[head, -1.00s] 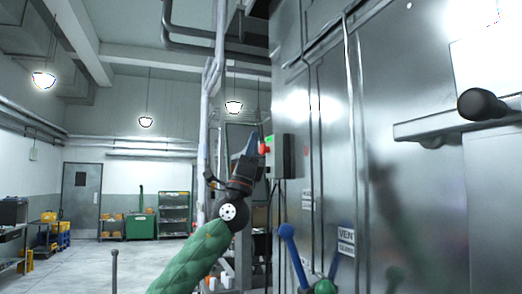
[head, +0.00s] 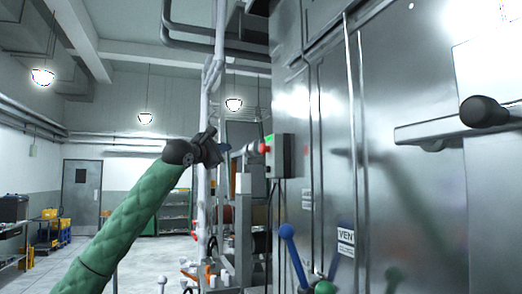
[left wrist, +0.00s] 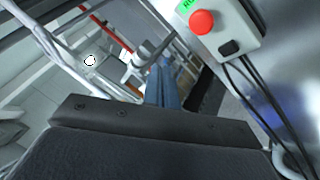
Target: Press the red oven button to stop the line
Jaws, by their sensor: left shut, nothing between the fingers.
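The red button (head: 265,149) sticks out of the left side of a grey control box (head: 282,156), which is mounted at the left edge of the steel oven (head: 400,220). In the left wrist view the red button (left wrist: 202,22) and its box (left wrist: 232,30) show at the upper right, with a green label beside the button. My left gripper (head: 227,149) is shut and empty. In the head view it points right, at about the button's height, with a visible gap to it. Its blue fingers (left wrist: 163,88) lie below and left of the button in the wrist view. My right gripper is not in view.
The oven front carries a door handle with a black knob (head: 483,110), a blue lever (head: 291,252) and a green knob (head: 325,287). Cables hang below the control box. A frame with rollers (head: 243,220) stands behind my gripper. The floor at left is open.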

